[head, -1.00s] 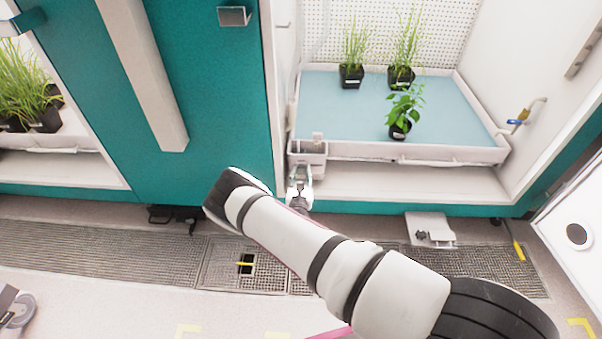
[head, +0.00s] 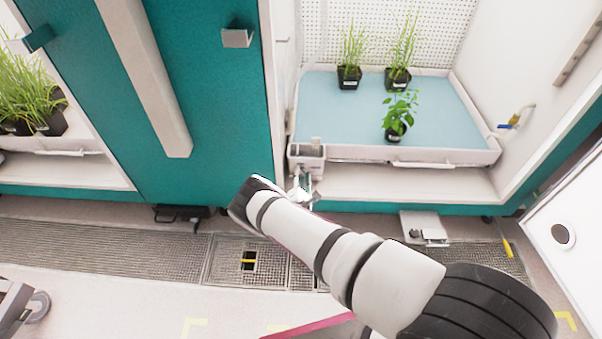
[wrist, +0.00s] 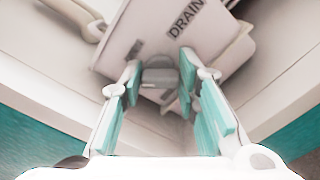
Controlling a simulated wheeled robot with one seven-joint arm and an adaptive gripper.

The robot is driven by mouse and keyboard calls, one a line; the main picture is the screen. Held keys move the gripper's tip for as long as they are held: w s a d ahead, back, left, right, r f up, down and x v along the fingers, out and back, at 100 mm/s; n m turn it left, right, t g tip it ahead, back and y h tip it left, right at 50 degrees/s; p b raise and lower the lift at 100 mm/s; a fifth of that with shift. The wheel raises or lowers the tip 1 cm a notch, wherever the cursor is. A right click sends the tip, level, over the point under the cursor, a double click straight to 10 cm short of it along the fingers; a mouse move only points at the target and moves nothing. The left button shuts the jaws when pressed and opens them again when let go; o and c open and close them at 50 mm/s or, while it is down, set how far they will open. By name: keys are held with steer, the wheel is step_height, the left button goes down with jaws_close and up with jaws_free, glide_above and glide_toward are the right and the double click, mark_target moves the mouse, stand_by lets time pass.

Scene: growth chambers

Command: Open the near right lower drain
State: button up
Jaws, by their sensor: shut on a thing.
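The drain is a small white box with the printed word DRAIN (wrist: 165,35), seen in the wrist view. In the head view this drain box (head: 307,160) sits at the front left corner of the tray in the right chamber. A grey drain knob or lever (wrist: 158,76) sticks out of it, between the teal finger pads. My gripper (wrist: 157,95) is shut on this grey part. In the head view my gripper (head: 300,188) is just under the drain box, partly hidden by my arm. The drain's inside cannot be seen.
A blue-floored tray (head: 340,120) holds several potted plants. A teal door (head: 215,110) with a long pale handle stands left of the drain. A white floor box (head: 424,228) sits below the chamber, and a floor grate (head: 250,280) with a square opening lies in front.

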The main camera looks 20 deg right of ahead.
steer(key=m+p, duration=0.2)
steer(key=m, duration=0.2)
steer(key=shift+f+m+p, duration=0.15)
steer(key=shift+m+p, duration=0.5)
steer(key=shift+m, duration=0.95)
steer(key=shift+s, duration=0.1)
steer(key=o, duration=1.2)
steer(key=shift+c, duration=0.2)
steer(key=v, duration=1.2)
